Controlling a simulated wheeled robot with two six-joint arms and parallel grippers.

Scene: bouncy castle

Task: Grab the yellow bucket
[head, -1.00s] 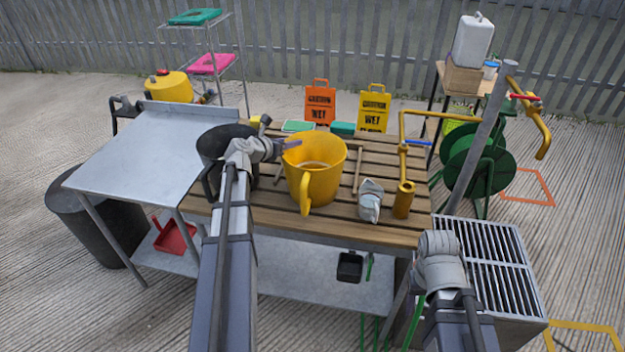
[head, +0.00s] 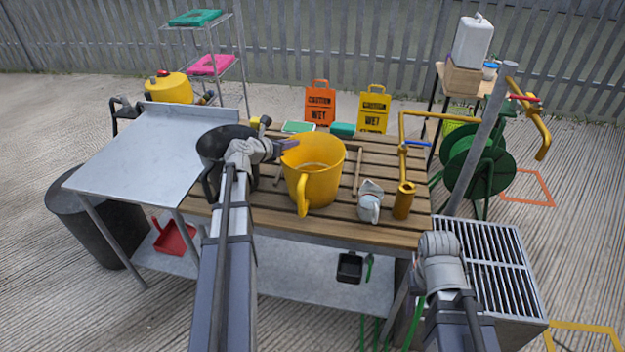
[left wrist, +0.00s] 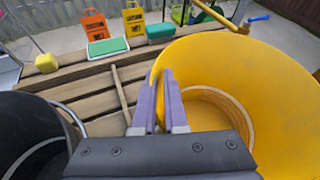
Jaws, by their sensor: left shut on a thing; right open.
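The yellow bucket (head: 320,185) stands upright on the slatted wooden table (head: 270,216), its handle facing me. My left gripper (head: 290,145) is at the bucket's left rim, shut on its wall. In the left wrist view the purple fingers (left wrist: 160,100) close on the rim of the yellow bucket (left wrist: 270,90), with one finger inside and one outside. My right gripper is at the lower right by the metal grate; its arm end (head: 440,258) shows, but its fingertips are hidden in the head view.
A black bucket (head: 213,142) stands just left of the yellow one. A grey-white jug (head: 370,205) and a brass-coloured pipe fitting (head: 403,203) stand to its right. Caution signs (head: 320,104) stand behind. A steel side table (head: 150,150) adjoins on the left.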

